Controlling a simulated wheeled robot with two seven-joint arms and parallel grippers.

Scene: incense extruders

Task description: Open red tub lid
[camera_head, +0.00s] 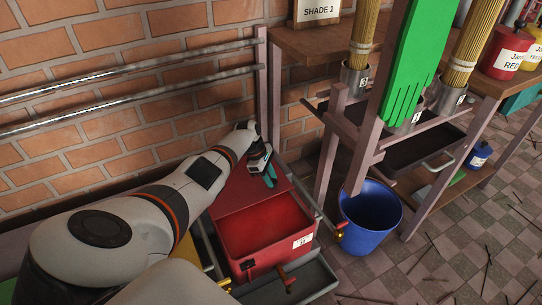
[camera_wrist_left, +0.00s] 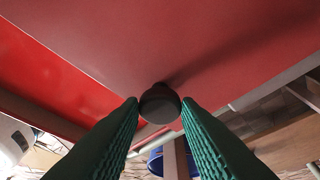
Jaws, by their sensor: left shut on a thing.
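The red tub (camera_head: 262,255) stands in the lower middle of the head view, its open top facing me and its inside showing. Its red lid (camera_head: 238,188) is at the back of the tub, off the front part of the opening; it also fills the top of the left wrist view (camera_wrist_left: 170,45). My left gripper (camera_head: 268,178) is at the lid's far right part. In the left wrist view its green fingers are shut on a dark round knob (camera_wrist_left: 160,103) on the lid. My right gripper is not in view.
A blue bucket (camera_head: 369,222) stands right of the tub. A brick wall and metal rails (camera_head: 130,82) are behind my left arm. A wooden rack (camera_head: 340,130) stands at the right.

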